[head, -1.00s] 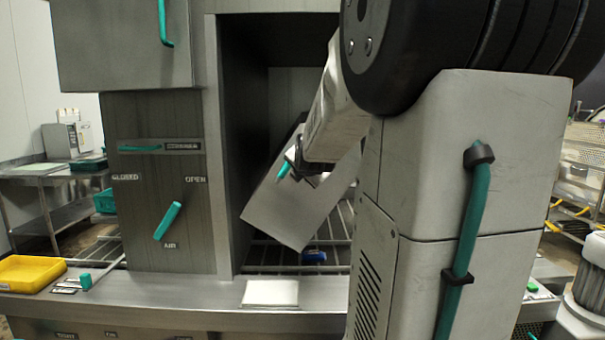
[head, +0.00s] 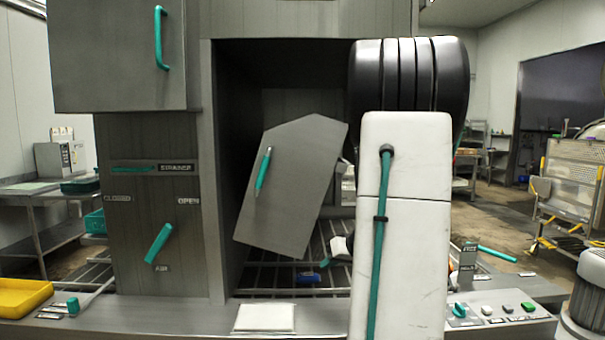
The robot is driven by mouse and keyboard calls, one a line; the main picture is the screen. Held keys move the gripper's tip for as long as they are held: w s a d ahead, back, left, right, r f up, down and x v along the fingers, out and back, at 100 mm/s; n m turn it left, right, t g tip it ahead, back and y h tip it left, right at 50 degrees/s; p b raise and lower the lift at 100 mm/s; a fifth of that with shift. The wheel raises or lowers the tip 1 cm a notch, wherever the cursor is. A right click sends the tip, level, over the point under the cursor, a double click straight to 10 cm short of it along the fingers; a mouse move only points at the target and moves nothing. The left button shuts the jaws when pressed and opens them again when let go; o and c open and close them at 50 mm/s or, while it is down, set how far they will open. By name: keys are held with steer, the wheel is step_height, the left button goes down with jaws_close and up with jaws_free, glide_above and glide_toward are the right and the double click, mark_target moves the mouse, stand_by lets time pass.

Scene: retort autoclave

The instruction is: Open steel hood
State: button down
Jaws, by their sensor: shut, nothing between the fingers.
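A grey steel panel (head: 296,190) with a teal bar handle (head: 263,170) hangs tilted in the dark chamber opening (head: 235,90). It looks like the steel hood, though I cannot be sure. A small white and black part, which looks like my gripper (head: 338,247), shows low behind my arm, right of the panel's lower edge. It looks shut and empty, apart from the handle. My arm hides most of it and the right side of the opening.
A closed upper cabinet (head: 118,55) with a teal handle is at upper left. A teal lever (head: 158,243) sits below it. A blue item (head: 308,278) lies on the rack. A white pad (head: 265,318) and yellow tray (head: 22,297) are in front. A button panel (head: 500,308) is at right.

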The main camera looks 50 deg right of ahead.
step_height(320, 180, up, 6)
steer(key=w+d+m+t, duration=0.2)
steer(key=m+t, duration=0.3)
steer(key=m, duration=0.3)
steer(key=m+t+h, duration=0.3)
steer(key=m+t, duration=0.5)
steer(key=m, duration=0.2)
glide_toward(302, 171)
steer(key=w+a+r, duration=0.2)
steer(key=w+r, duration=0.1)
steer(key=w+a+r, duration=0.1)
steer(key=w+r, duration=0.1)
steer(key=shift+a+r, duration=0.1)
steer(key=shift+a, duration=0.2)
